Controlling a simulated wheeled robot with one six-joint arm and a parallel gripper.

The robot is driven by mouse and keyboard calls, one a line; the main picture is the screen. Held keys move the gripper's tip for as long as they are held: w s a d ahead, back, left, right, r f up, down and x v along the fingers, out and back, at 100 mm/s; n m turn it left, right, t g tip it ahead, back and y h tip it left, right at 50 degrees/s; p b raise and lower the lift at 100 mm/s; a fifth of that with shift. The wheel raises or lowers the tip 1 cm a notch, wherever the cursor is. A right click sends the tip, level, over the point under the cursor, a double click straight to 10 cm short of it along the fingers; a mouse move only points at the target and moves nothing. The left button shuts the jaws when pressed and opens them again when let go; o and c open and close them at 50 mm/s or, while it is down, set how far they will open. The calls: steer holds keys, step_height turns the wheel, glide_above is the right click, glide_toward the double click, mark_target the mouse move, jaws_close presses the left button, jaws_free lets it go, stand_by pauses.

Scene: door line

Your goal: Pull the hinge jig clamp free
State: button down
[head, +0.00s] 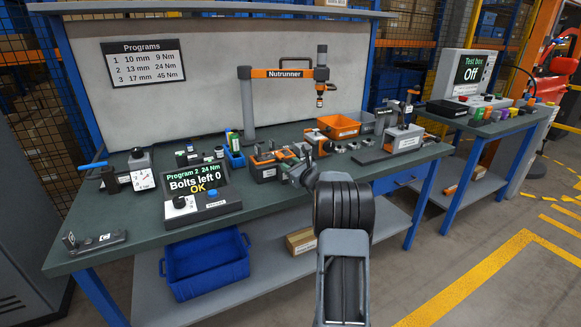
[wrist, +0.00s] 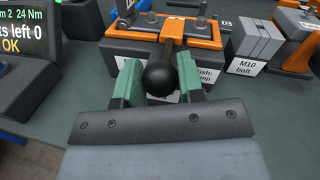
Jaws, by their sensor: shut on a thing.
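My gripper (head: 291,163) reaches over the workbench to the hinge jig (head: 264,170). In the wrist view the jig is a dark block with orange parts (wrist: 205,43) and a partly hidden white label on its front. The clamp's lever ends in a round black knob (wrist: 160,78) that points toward the wrist camera. The green finger pads of my gripper (wrist: 159,88) stand on both sides of the knob and are shut on it. In the head view the knob is hidden by my gripper.
A program panel (head: 194,192) reading "Bolts left 0 OK" stands left of the jig. An M10 bolt block (wrist: 254,47) stands close to its right. An orange bin (head: 338,127) and the nutrunner stand (head: 246,105) are behind.

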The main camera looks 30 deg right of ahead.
steer(key=s, duration=0.1)
steer(key=s+b, duration=0.1)
steer(key=shift+s+a+f, duration=0.1)
steer(key=shift+s+a, duration=0.05)
steer(key=shift+s, duration=0.15)
steer(key=c, duration=1)
jaws_free()
steer(key=shift+s, duration=0.15)
steer(key=shift+o, duration=1.2)
steer(key=s, duration=1.3)
steer(key=shift+s+d, duration=0.3)
steer(key=shift+d, duration=0.1)
